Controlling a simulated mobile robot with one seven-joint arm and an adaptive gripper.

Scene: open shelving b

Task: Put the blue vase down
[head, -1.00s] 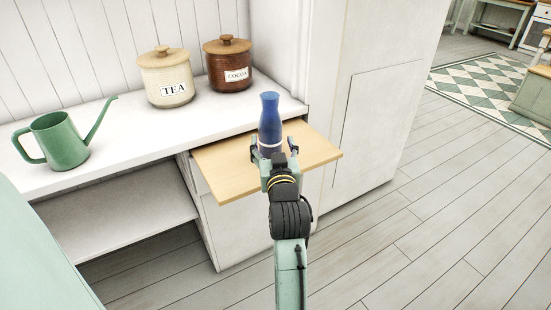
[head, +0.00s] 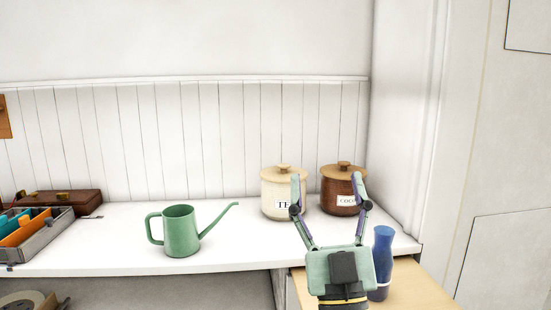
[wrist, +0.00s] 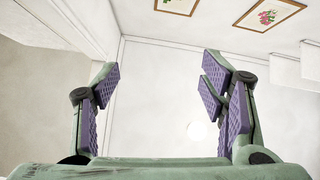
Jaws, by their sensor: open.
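The blue vase (head: 382,262) stands upright on the pull-out wooden board (head: 412,290), at the lower right of the head view. My gripper (head: 328,182) is open and empty, raised to the left of the vase with its fingers pointing up. It is apart from the vase, though its palm hides part of the vase's left side in the head view. In the wrist view my gripper (wrist: 160,90) has its purple-padded fingers spread with nothing between them. The vase is not in the wrist view.
A green watering can (head: 181,232) stands on the white counter (head: 120,247). The tea jar (head: 275,213) and the cocoa jar (head: 338,208) stand behind my fingers. A grey tray (head: 45,243) and a brown case (head: 60,200) are at the left. A tall white wall bounds the right.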

